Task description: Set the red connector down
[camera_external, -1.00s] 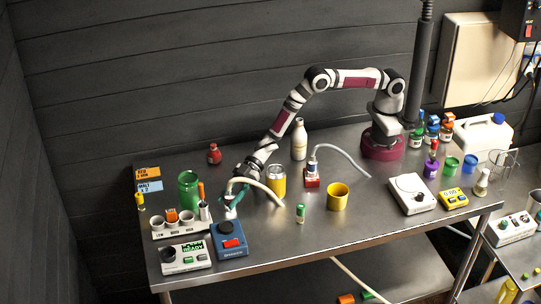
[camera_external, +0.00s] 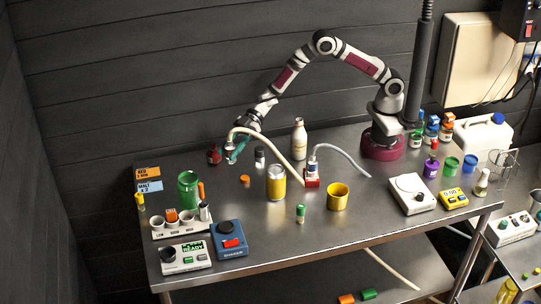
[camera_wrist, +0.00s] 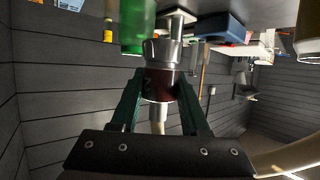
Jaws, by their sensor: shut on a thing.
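My gripper (camera_external: 238,152) is raised over the back left of the table, with dark green fingers. In the wrist view my gripper (camera_wrist: 160,100) is shut on the dark red connector (camera_wrist: 163,84), which has a silver metal collar (camera_wrist: 160,52). A pale hose (camera_wrist: 158,118) joins the connector. The pale hose (camera_external: 270,136) arches from the gripper down to the right, behind the yellow can. The connector looks clear of the tabletop.
A small red flask (camera_external: 214,156) stands close to the gripper. A green jar (camera_external: 189,190), a rack (camera_external: 182,229) and a blue device (camera_external: 230,241) are in front.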

